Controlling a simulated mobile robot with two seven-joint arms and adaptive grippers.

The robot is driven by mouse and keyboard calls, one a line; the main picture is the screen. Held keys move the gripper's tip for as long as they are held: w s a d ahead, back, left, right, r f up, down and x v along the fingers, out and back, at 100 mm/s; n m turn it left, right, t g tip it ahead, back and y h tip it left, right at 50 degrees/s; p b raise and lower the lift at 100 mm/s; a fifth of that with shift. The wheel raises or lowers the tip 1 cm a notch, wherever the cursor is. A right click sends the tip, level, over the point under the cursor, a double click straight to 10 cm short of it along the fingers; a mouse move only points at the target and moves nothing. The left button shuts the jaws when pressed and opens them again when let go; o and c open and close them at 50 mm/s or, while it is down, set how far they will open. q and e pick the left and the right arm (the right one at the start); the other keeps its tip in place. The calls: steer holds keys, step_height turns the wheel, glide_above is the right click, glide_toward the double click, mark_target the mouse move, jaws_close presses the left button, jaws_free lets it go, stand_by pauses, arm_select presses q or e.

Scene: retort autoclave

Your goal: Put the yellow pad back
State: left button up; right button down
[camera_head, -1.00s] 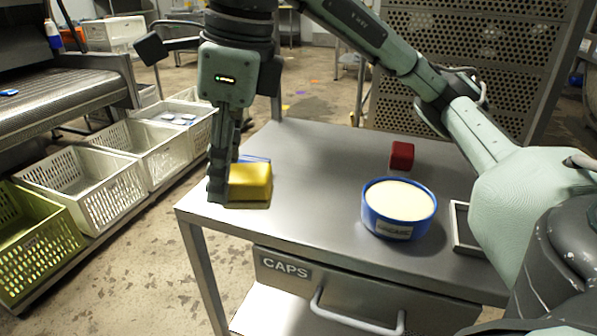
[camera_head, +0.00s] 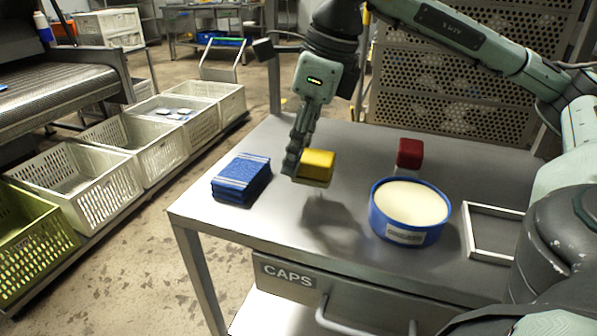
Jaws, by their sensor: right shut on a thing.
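The yellow pad (camera_head: 318,166) is a small yellow block with a darker underside. My right gripper (camera_head: 298,165) is shut on it and holds it above the steel table (camera_head: 290,228), with its shadow on the top below. A blue cloth stack (camera_head: 241,180) with pale stripes lies on the table to the left of the pad. A thin white-rimmed empty frame (camera_head: 493,232) lies flat at the table's right side. My left gripper is not in view.
A blue tub (camera_head: 408,212) with cream contents stands right of the middle. A red block (camera_head: 409,153) sits behind it. A CAPS drawer (camera_head: 290,277) is below the front edge. Several crates (camera_head: 155,148) line the floor at left. The table's front middle is clear.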

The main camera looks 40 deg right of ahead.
mark_target(299, 171)
step_height(299, 171, down, 4)
steer(key=shift+f, duration=0.1)
steer(key=c, duration=1)
jaws_free()
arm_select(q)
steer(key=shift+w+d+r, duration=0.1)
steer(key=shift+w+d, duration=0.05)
arm_select(e)
steer(key=shift+o, duration=0.2)
steer(key=p+v, duration=0.1)
steer(key=v, duration=1)
steer(key=shift+s+d+r, duration=0.1)
steer(key=shift+r, duration=0.45)
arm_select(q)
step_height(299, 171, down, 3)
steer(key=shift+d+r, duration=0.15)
